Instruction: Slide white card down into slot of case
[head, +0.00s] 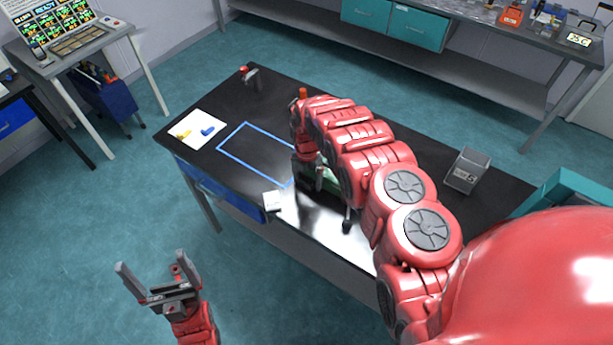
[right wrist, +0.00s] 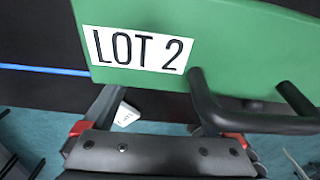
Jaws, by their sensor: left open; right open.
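A small white piece (head: 272,200), which looks like the white card, is at the front edge of the black table. It also shows in the right wrist view (right wrist: 126,114), between the fingers in the picture. The green case (head: 312,182) is on the table, largely hidden by my right arm. In the right wrist view its green face (right wrist: 225,35) bears a white "LOT 2" label (right wrist: 140,49) and a black bent handle (right wrist: 250,122). The slot is not discernible. My right gripper (right wrist: 155,95) is open close to the case. My left gripper (head: 157,268) is open and empty, away from the table.
A blue taped rectangle (head: 250,150) marks the table top. A back bench (head: 480,22) holds instruments. The floor around my left gripper is clear.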

